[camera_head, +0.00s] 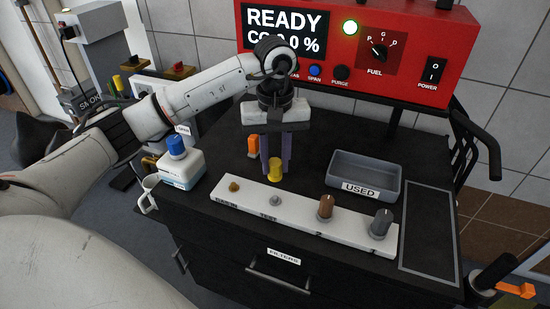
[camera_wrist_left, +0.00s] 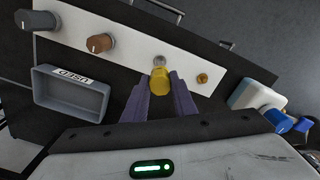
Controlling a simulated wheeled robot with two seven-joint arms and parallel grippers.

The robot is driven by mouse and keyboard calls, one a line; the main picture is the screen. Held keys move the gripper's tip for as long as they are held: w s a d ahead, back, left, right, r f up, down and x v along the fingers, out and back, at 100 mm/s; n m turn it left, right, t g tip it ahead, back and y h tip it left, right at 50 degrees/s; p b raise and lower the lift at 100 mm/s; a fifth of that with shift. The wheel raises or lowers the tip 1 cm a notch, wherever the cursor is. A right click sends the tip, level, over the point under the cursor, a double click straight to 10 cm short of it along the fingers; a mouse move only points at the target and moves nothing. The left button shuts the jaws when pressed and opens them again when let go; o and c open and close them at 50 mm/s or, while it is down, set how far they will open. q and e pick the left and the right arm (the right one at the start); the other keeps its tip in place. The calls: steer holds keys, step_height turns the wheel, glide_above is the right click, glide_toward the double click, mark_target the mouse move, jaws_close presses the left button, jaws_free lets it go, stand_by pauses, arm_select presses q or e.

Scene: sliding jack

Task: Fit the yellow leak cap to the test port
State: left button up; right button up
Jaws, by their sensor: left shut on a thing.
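My left gripper (camera_head: 274,174) is shut on the yellow cap (camera_head: 275,164). The cap also shows between the purple fingers in the left wrist view (camera_wrist_left: 160,79). It is close to the small grey test port (camera_head: 276,200) on the white strip (camera_head: 300,217), behind the port in the head view. The port also shows just beyond the cap in the left wrist view (camera_wrist_left: 159,60). I cannot tell how high the cap is above the surface. My right gripper is not in view.
A brass fitting (camera_head: 234,186), brown knob (camera_head: 325,206) and grey knob (camera_head: 381,223) stand on the strip. The grey USED tray (camera_head: 390,181) is to the right. A white bottle with a blue cap (camera_head: 176,145) is to the left. The red analyser (camera_head: 420,60) stands behind.

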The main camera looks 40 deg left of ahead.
arm_select(q)
steer(key=shift+f+b, duration=2.35)
steer(key=shift+f, duration=0.6)
steer(key=shift+b, duration=0.3)
steer(key=shift+f+b, duration=1.05)
steer(key=shift+f, duration=0.25)
steer(key=shift+r, duration=0.1)
steer(key=shift+r+p, duration=0.7)
steer(key=shift+r, duration=0.3)
steer(key=shift+b, duration=0.3)
stand_by(0.3)
